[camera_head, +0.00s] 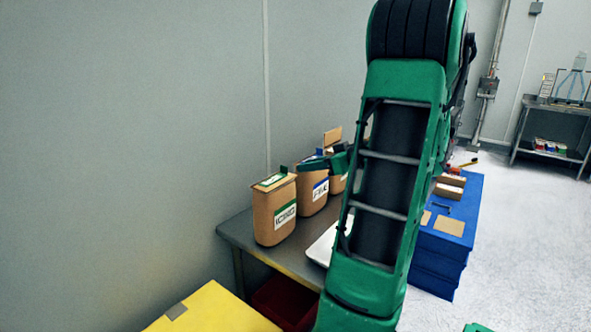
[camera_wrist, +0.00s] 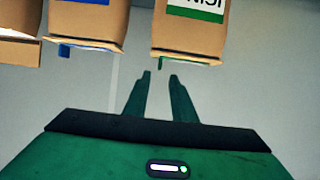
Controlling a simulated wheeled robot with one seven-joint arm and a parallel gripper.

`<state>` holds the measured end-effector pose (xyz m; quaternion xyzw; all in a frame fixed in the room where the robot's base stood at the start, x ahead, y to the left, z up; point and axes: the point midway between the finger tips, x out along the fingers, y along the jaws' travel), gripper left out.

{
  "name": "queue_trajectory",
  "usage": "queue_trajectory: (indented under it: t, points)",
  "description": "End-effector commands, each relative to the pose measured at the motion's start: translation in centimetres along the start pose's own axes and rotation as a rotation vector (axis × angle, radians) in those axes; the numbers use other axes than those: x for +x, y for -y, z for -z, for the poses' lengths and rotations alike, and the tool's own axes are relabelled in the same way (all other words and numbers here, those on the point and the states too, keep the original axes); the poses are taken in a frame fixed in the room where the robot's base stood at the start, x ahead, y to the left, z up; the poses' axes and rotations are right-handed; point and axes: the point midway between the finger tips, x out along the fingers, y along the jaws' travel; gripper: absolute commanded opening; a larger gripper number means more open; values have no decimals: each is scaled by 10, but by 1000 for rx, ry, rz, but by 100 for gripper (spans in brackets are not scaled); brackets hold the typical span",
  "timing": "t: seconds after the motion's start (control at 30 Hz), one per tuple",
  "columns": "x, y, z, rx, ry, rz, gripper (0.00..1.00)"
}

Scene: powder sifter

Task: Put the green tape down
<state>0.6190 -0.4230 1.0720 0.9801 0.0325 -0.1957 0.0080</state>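The green tape (camera_head: 284,169) shows as a small dark green piece standing at the lid edge of the nearest tan bin (camera_head: 268,215), which has a green label. In the wrist view, which is upside down, a green piece (camera_wrist: 187,61) sticks out from the lid of the green-labelled bin (camera_wrist: 184,38). My gripper (camera_wrist: 160,74) has two fingers apart with nothing seen between them. Its tips are near that lid and appear apart from the tape. In the head view, the gripper is partly hidden by my arm.
A blue-labelled bin (camera_head: 311,197) and another tan bin (camera_head: 338,181) stand farther along the grey table (camera_head: 238,233). A white tray (camera_head: 322,246) is partly hidden by my arm. A blue stand (camera_head: 434,265) holds small boxes. A yellow surface (camera_head: 214,310) and a red bin (camera_head: 283,301) are in front.

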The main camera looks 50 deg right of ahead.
Motion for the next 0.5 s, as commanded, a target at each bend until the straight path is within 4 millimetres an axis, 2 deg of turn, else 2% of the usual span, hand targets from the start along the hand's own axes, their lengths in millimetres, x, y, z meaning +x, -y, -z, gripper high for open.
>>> queue_trajectory:
  t: [0.03,0.2,0.4,0.5]
  points:
    - [-10,-1,0,0,0,-4,24]
    - [-30,-1,0,1,0,-2,24]
    - [-39,0,0,1,0,0,24]
    - [-36,5,-1,5,16,8,24]
